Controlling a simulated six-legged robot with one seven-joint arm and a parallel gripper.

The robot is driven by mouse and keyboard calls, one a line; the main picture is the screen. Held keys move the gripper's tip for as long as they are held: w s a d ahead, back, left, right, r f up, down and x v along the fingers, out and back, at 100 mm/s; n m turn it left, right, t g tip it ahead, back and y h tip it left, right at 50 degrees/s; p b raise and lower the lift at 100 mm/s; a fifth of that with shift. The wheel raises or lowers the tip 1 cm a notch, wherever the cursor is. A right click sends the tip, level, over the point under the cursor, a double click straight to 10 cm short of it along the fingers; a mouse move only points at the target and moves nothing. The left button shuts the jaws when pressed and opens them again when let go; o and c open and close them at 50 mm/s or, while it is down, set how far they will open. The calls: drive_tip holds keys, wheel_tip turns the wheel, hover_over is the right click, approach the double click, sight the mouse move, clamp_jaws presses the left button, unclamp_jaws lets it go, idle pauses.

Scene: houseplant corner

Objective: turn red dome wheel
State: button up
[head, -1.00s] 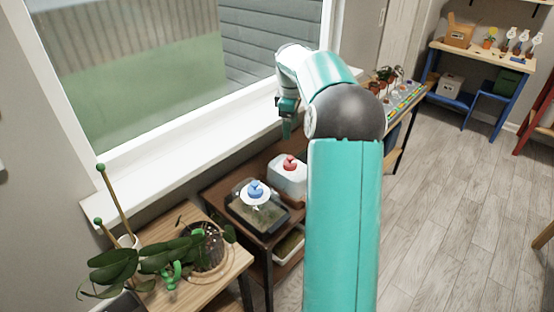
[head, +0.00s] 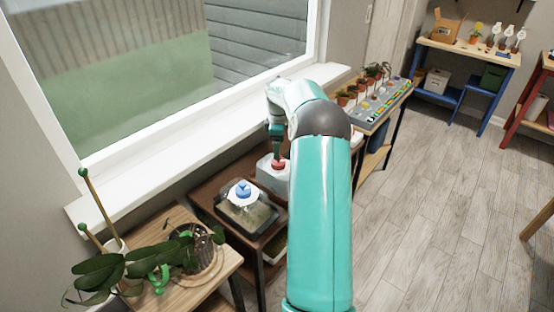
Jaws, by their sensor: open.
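The red dome wheel (head: 278,164) sits on top of a whitish translucent dome box (head: 268,177) on the brown shelf. The box's right part is hidden behind my arm. My gripper (head: 277,157) points down just above the red wheel, and its fingertips are small and partly merge with the wheel in this view. It is open. I cannot tell whether the fingers touch the wheel or stand on both sides of it.
A tray with a clear dome and blue wheel (head: 243,188) stands left of the red one. A leafy plant (head: 110,265) stands on the wooden table (head: 205,283) at left. The window sill (head: 170,148) runs close behind. A bench with potted plants (head: 372,100) is beyond my arm.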

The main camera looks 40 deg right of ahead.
sight(278, 163)
wheel_tip(278, 163, down, 6)
drive_tip(key=shift+f, duration=0.2)
drive_tip(key=c, duration=1)
